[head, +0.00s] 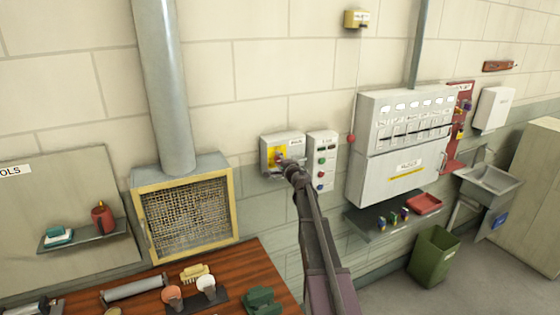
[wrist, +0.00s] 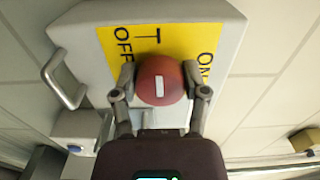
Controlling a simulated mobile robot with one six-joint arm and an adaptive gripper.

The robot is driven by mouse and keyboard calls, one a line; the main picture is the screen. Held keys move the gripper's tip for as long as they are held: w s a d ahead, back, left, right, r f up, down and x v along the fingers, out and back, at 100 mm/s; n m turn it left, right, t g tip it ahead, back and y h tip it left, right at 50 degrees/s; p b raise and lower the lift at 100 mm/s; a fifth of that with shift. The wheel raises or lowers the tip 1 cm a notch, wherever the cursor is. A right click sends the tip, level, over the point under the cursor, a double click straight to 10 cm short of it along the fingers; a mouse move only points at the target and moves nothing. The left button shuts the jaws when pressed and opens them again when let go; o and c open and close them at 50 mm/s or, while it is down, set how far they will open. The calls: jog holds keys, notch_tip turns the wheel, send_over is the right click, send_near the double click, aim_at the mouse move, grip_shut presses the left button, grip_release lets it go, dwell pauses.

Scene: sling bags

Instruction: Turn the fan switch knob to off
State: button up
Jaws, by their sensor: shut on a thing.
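The fan switch is a light grey box (head: 268,143) on the wall with a yellow plate (wrist: 150,38). In the wrist view the plate shows OFF on the left and ON on the right, with a dark T-shaped mark between them. The round red knob (wrist: 172,70) has a short white bar on its face. The bar stands nearly upright in the picture, roughly in line with the T mark. My gripper (wrist: 160,86) is shut on the knob, one finger on each side. In the head view my gripper (head: 287,165) hides part of the plate and knob.
A panel of coloured buttons (head: 322,147) is close to the right of the switch box. A large grey breaker panel (head: 385,178) is further right. A mesh-fronted duct box (head: 188,215) is at left, above a wooden bench (head: 245,262) with tools.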

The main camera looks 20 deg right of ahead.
jog(key=o, duration=1.1)
jog(key=shift+o, duration=0.2)
jog(key=s, duration=1.2)
jog(key=shift+d, duration=0.25)
